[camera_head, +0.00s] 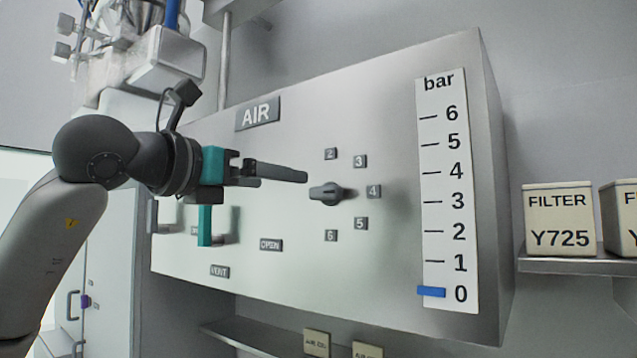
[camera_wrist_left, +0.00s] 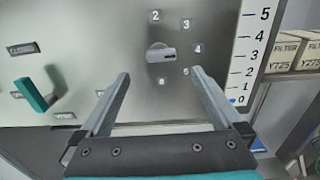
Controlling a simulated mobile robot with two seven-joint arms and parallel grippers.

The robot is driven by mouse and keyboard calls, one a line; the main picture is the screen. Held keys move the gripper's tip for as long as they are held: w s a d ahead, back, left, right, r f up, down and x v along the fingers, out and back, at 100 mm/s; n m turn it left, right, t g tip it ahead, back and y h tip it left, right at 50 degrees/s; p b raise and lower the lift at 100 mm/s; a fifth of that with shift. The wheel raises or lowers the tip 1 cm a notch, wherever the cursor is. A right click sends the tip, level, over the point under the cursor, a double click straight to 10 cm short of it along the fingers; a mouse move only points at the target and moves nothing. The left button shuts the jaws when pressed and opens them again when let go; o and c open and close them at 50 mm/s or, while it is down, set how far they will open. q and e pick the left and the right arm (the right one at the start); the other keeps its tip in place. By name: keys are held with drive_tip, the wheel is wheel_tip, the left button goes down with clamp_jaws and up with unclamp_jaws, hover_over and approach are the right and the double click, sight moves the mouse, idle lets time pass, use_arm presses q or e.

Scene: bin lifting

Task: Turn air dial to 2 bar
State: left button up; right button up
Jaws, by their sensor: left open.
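The air dial (camera_head: 327,193) is a small grey knob on the metal AIR panel, with number tags 2 to 6 around it. Its bar lies roughly level, one end towards the 4 tag; which end is the pointer is hard to tell. It also shows in the left wrist view (camera_wrist_left: 160,53). The bar gauge (camera_head: 447,200) at the panel's right has its blue marker (camera_head: 431,292) at 0. My left gripper (camera_head: 284,178) is open and empty, left of the dial and apart from it. In the left wrist view its fingertips (camera_wrist_left: 159,73) straddle the space just below the dial. My right gripper is not in view.
A teal lever handle (camera_head: 205,226) sticks out at the panel's left, near the OPEN (camera_head: 271,245) and VENT (camera_head: 219,271) tags. Filter boxes (camera_head: 559,218) stand on a shelf to the right. The panel face around the dial is clear.

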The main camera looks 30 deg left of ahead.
sight(314, 190)
use_arm(q)
drive_tip(key=w+p, duration=0.1)
drive_tip(key=w, duration=0.3)
drive_tip(key=w+p, duration=0.2)
drive_tip(key=w, duration=0.2)
drive_tip(key=w+d+p, duration=0.1)
drive_tip(key=w, duration=0.3)
drive_tip(key=shift+w, duration=0.1)
drive_tip(key=c, duration=1.2)
drive_tip(key=shift+a+f+n+b, duration=0.1)
drive_tip(key=shift+n+b, duration=1.15)
drive_tip(key=shift+n, duration=0.55)
drive_tip(key=shift+c, duration=0.2)
drive_tip(key=n, duration=0.1)
drive_tip(key=n+b, duration=0.1)
drive_tip(key=n, duration=0.1)
drive_tip(key=shift+a+n+b, duration=0.2)
drive_tip(key=shift+n+b, duration=0.1)
drive_tip(key=n, duration=0.2)
drive_tip(key=n+b, duration=0.1)
drive_tip(key=n, duration=0.2)
drive_tip(key=shift+a+n+b, duration=0.3)
drive_tip(key=shift+b, duration=0.05)
drive_tip(key=n, duration=0.2)
drive_tip(key=n+b, duration=0.1)
drive_tip(key=n, duration=0.1)
drive_tip(key=shift+a+f+n, duration=0.15)
drive_tip(key=shift+f+n, duration=0.05)
drive_tip(key=shift+n, duration=0.5)
